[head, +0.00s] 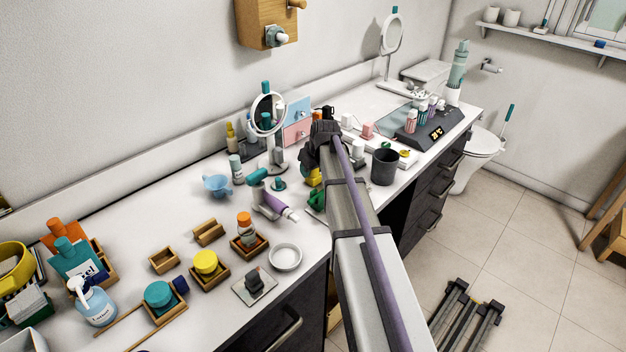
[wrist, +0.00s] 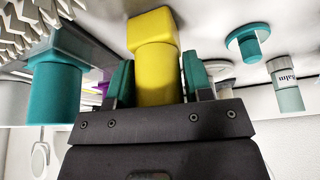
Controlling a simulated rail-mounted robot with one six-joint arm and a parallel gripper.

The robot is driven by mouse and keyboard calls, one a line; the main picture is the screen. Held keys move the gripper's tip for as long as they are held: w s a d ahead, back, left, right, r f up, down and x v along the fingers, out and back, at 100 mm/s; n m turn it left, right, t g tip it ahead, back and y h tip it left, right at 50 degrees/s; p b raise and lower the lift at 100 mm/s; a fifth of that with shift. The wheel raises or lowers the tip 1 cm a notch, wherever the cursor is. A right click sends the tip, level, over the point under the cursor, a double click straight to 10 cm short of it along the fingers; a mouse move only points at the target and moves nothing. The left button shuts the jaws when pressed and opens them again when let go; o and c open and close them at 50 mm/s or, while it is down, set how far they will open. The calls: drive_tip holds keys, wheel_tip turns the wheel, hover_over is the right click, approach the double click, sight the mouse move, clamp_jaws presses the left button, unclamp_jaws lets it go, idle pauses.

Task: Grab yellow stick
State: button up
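The yellow stick (wrist: 157,75), with a wider squared end, is between the two green fingers of my gripper (wrist: 158,82) in the wrist view. Whether the stick still touches the counter is not clear.
Close around my gripper in the wrist view are a teal-capped item (wrist: 54,92), a teal disc-topped item (wrist: 248,42) and a balm tube (wrist: 285,85). In the head view a round mirror (head: 268,112), a purple tube (head: 272,205) and a dark cup (head: 384,167) stand nearby.

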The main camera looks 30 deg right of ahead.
drive_tip(key=c, duration=0.4)
